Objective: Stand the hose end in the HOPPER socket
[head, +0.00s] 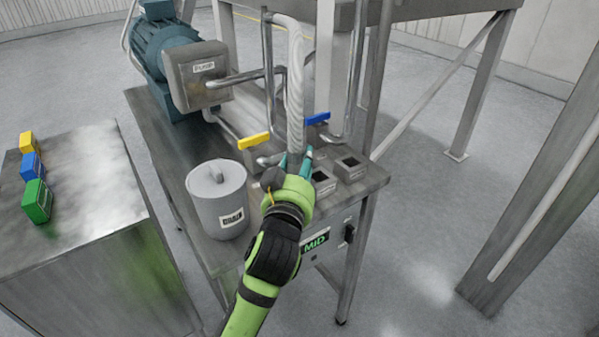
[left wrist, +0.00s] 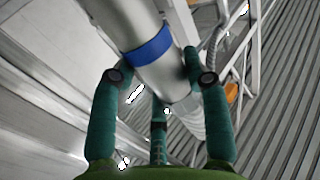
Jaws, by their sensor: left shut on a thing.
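My left gripper (head: 297,160) is shut on the hose end, above the front part of the metal bench. The pale ribbed hose (head: 295,80) rises from it. In the left wrist view the silvery hose end with a blue band (left wrist: 150,50) lies between the teal fingers. Two dark square-topped sockets stand on the bench just right of the gripper: a nearer socket (head: 322,182) and a farther socket (head: 351,167). Their labels are too small to read, so I cannot tell which is HOPPER. The hose's lower tip is hidden behind my gripper. My right gripper is not in view.
A grey lidded pot (head: 217,200) stands left of my gripper. A yellow handle (head: 254,141) and a blue handle (head: 317,118) sit on pipework behind. The pump box (head: 198,75) is at back left. A side cabinet (head: 95,200) carries yellow, blue and green blocks.

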